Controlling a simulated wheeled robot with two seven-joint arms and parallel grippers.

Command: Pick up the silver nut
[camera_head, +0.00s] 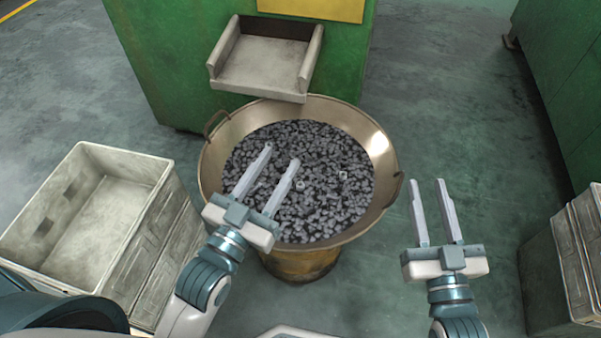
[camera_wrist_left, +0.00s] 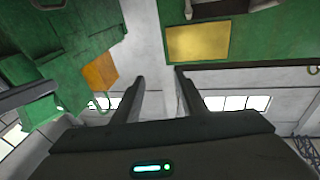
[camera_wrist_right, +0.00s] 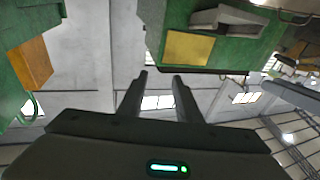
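Many small grey nuts (camera_head: 330,150) fill a wide brass-coloured pan (camera_head: 385,165) in the head view. One or two brighter, silver-looking nuts (camera_head: 343,175) show among them, too small to tell apart clearly. My left gripper (camera_head: 281,153) is open and empty, its fingers over the pan in the picture; its fingers also show in the left wrist view (camera_wrist_left: 158,72). My right gripper (camera_head: 427,182) is open and empty, to the right of the pan; its fingers also show in the right wrist view (camera_wrist_right: 161,76). Neither wrist view shows the nuts.
A green machine (camera_head: 165,60) with a grey chute (camera_head: 262,65) stands behind the pan. A pale empty crate (camera_head: 60,215) is at left, and stacked crates (camera_head: 565,265) are at right. Another green machine (camera_head: 565,75) stands at the right. Floor (camera_head: 450,120) right of the pan is clear.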

